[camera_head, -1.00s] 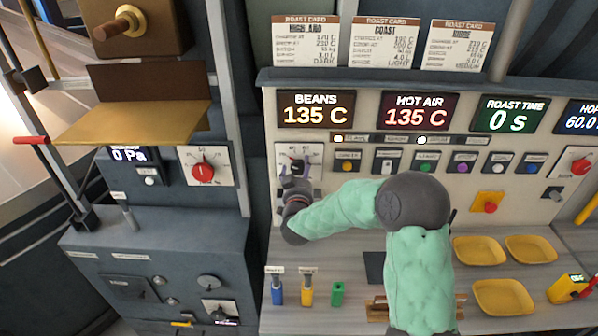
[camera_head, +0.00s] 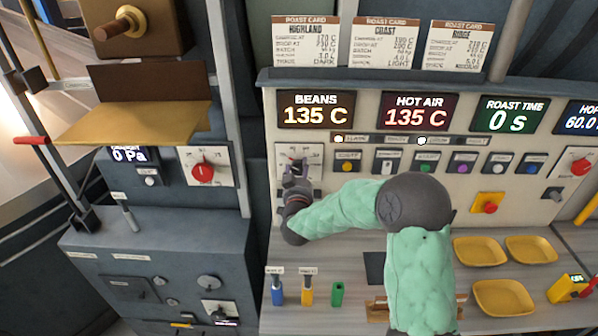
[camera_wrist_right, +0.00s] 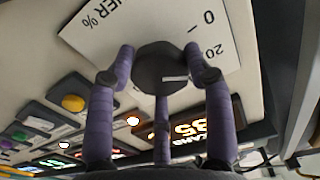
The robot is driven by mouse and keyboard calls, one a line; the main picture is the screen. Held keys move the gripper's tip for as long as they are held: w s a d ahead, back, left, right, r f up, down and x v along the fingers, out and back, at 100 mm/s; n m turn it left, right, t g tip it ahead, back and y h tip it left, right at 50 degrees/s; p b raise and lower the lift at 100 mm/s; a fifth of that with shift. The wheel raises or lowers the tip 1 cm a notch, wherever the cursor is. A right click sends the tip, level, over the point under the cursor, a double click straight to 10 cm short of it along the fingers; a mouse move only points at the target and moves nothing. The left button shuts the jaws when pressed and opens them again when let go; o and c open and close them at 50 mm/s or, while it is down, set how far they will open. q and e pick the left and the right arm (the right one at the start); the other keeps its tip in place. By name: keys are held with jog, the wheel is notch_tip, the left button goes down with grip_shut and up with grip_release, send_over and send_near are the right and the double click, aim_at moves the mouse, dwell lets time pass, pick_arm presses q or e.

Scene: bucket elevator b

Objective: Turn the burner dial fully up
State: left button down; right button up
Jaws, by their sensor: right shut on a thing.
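The burner dial (camera_wrist_right: 163,66) is a dark grey knob with a white pointer line, on a white plate marked "0", "20" and a partly cut-off "%" label in the wrist view. In the head view its white scale plate (camera_head: 314,153) sits at the left of the control panel, below the BEANS display. My right gripper (camera_head: 296,173) covers most of the dial there. In the wrist view the purple fingers of my right gripper (camera_wrist_right: 162,78) are closed around the dial's sides. My left gripper is not in view.
The BEANS display (camera_head: 316,110) and HOT AIR display (camera_head: 420,113) both read 135 C. A row of coloured buttons (camera_head: 426,163) lies right of the dial. Yellow trays (camera_head: 480,251) and small coloured scoops or holders (camera_head: 307,290) stand on the counter below. Another red dial (camera_head: 203,172) is on the left cabinet.

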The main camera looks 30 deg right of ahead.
jog(key=shift+a+f+b, duration=0.1)
jog(key=shift+f+b, duration=0.2)
jog(key=shift+f, duration=0.15)
jog(key=shift+f+m+b, duration=0.1)
jog(key=shift+m+b, duration=0.4)
jog(key=m+b, duration=0.2)
jog(key=b, duration=0.1)
jog(key=m+b, duration=0.3)
jog(key=b, duration=0.1)
jog(key=m+b, duration=0.3)
jog(key=shift+a+f, duration=0.15)
jog(key=shift+f, duration=0.1)
jog(key=m+b, duration=1)
jog(key=shift+w+r, duration=0.1)
jog(key=shift+r, duration=0.1)
jog(key=m+b, duration=0.2)
jog(key=m, duration=0.1)
jog(key=shift+r, duration=0.15)
jog(key=shift+r+m+b, duration=0.1)
jog(key=shift+m+b, duration=0.4)
jog(key=shift+m, duration=0.4)
jog(key=m, duration=0.6)
jog(key=shift+r, duration=0.3)
jog(key=shift+r+m, duration=0.15)
jog(key=shift+m, duration=0.85)
jog(key=shift+d+r, duration=0.15)
jog(key=shift+d, duration=0.05)
